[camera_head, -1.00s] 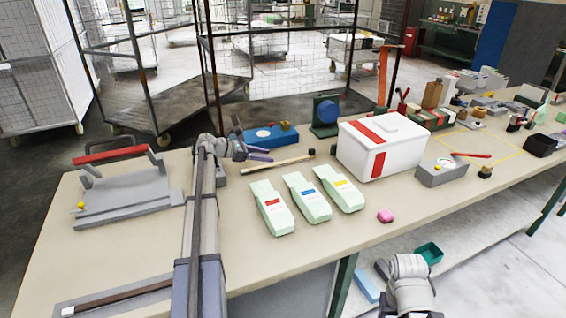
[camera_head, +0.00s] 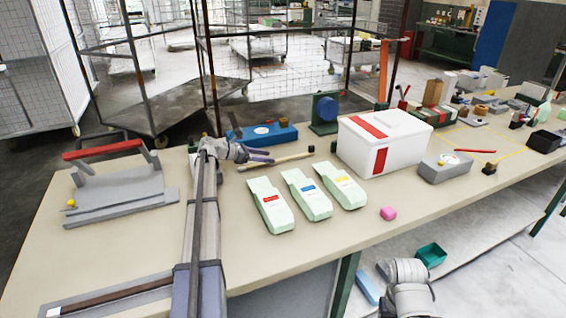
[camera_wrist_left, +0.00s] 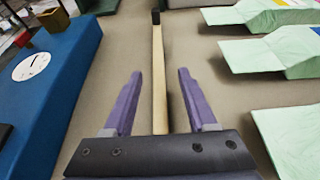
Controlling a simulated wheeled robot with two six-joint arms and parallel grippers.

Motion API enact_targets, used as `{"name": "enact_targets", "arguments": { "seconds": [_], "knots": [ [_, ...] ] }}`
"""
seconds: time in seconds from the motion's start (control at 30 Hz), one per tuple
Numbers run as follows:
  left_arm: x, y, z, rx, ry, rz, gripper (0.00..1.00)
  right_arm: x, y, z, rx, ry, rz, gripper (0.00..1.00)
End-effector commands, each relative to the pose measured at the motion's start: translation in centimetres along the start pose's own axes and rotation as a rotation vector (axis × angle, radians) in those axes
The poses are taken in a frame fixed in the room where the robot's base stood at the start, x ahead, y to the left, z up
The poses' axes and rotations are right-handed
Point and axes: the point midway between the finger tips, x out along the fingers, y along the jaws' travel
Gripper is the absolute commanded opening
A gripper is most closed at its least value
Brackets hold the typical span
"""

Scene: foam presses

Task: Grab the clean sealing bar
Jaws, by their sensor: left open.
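Which object is the clean sealing bar, I cannot tell for certain. A thin pale wooden stick (camera_head: 283,160) with a dark end lies on the table behind the green packs. In the left wrist view the stick (camera_wrist_left: 158,85) runs lengthwise between my purple fingers. My left gripper (camera_head: 262,157) is open with nothing gripped, and shows close up in the left wrist view (camera_wrist_left: 157,75). A long flat grey bar with a brown strip (camera_head: 110,296) lies at the table's front left. A grey device with a red handle (camera_head: 105,150) stands at the left. My right gripper does not show.
Three pale green packs (camera_head: 270,205) lie just in front of the stick. A blue box with a white dial (camera_head: 262,133) is behind it. A white box with red stripes (camera_head: 385,138) stands right. The table's left front is mostly clear.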

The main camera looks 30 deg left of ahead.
Motion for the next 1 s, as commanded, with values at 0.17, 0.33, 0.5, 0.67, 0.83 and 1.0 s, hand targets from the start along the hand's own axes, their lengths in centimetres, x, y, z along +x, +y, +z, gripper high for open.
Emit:
{"name": "enact_targets", "arguments": {
  "seconds": [0.17,0.33,0.5,0.67,0.83,1.0],
  "knots": [
    [0.6,0.1,-0.1,0.0,0.0,0.0,0.57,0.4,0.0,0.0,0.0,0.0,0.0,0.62],
    [2.8,0.4,-0.6,0.001,0.0,-0.001,0.57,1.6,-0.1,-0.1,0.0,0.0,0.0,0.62],
    [5.0,0.4,-0.5,0.0,0.0,0.0,0.57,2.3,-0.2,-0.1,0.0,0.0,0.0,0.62],
    [5.1,0.3,-0.3,-0.001,0.0,0.001,0.57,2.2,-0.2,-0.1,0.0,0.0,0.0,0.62],
    [5.1,0.3,-0.3,-0.001,0.0,0.001,0.47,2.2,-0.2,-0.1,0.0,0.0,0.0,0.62],
    [5.1,0.3,-0.3,0.0,0.0,0.001,0.28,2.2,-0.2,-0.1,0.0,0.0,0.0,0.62]
  ]
}}
